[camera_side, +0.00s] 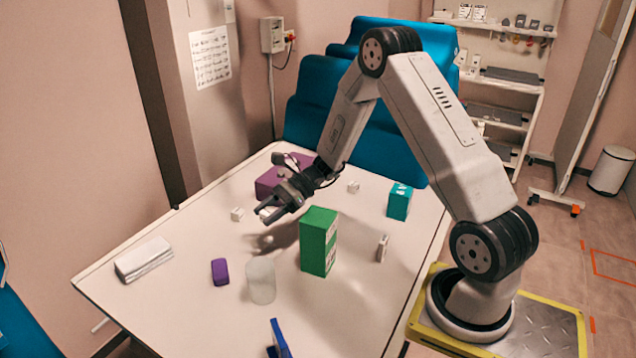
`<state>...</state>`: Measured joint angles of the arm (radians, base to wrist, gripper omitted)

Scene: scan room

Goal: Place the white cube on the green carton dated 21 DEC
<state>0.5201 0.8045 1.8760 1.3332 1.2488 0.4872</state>
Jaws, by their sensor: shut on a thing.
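My gripper (267,212) is above the table, to the left of the green carton's top. It is shut on a small white cube (266,211), which is partly hidden between the fingers. The tall green carton (314,242) stands upright near the table's middle, with white print on its right side. That print is too small to read, so I cannot make out a date. Two other small white cubes with marks lie on the table, one left of my gripper (237,214) and one behind the carton (353,187).
A teal box (399,203) and a small white upright item (382,248) stand right of the carton. A purple box (270,181) is behind my gripper. A translucent cylinder (261,281), purple block (220,272), white folded bundle (144,260) and blue object (279,340) lie nearer on the table.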

